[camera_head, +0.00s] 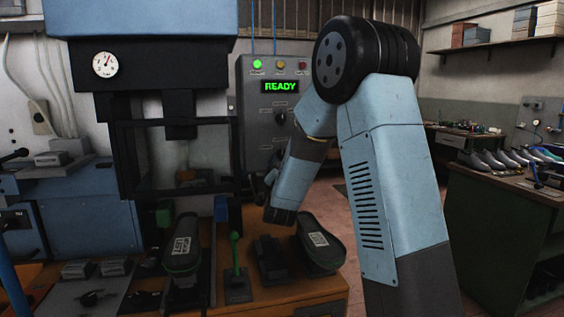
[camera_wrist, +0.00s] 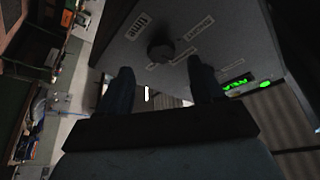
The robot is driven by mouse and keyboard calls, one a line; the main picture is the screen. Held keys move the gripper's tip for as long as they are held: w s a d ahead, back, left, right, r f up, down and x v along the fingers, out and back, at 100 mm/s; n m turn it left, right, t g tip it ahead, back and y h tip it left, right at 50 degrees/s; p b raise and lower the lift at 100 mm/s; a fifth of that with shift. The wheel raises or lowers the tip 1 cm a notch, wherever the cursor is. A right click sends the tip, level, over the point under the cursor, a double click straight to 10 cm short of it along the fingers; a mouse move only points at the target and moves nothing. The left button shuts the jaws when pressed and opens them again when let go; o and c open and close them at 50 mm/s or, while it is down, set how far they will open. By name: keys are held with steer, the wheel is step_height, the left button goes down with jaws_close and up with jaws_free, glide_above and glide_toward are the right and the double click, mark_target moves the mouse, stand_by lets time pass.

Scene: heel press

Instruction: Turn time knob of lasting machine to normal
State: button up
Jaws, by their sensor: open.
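The grey control box (camera_head: 252,135) of the machine stands behind my arm, with a green READY display (camera_head: 280,86). Its dark time knob (camera_head: 281,118) is on the front face below the display, close beside my arm. In the wrist view the round dark knob (camera_wrist: 160,50) sits on the grey panel, with white labels around it, one reading TIME (camera_wrist: 139,25). My gripper (camera_wrist: 160,69) is open and empty. Its two dark fingers are spread to either side below the knob, apart from it. The knob's pointer direction cannot be made out. In the head view my arm mostly hides the gripper.
A black press frame (camera_head: 127,165) with a dial gauge (camera_head: 105,65) stands left of the box. Shoe forms (camera_head: 318,243) and a green-handled lever (camera_head: 235,255) stand on the wooden bench (camera_head: 290,297) below. A green cabinet (camera_head: 490,235) with shoes is at right.

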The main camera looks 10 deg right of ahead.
steer(key=v, duration=0.8)
steer(key=shift+s, duration=0.15)
steer(key=s+d+r+n+g+y, duration=0.1)
steer(key=s+g, duration=0.4)
steer(key=s, duration=0.7)
steer(key=s+d+r+n+g+y, duration=0.1)
steer(key=s+n+g, duration=0.4)
steer(key=s, duration=0.7)
steer(key=s+d+r+n+g+y, duration=0.1)
steer(key=s+n+g, duration=0.4)
steer(key=s, duration=0.7)
steer(key=d+y, duration=0.1)
steer(key=y, duration=0.1)
steer(key=shift+d+y, duration=0.15)
steer(key=shift+y, duration=0.15)
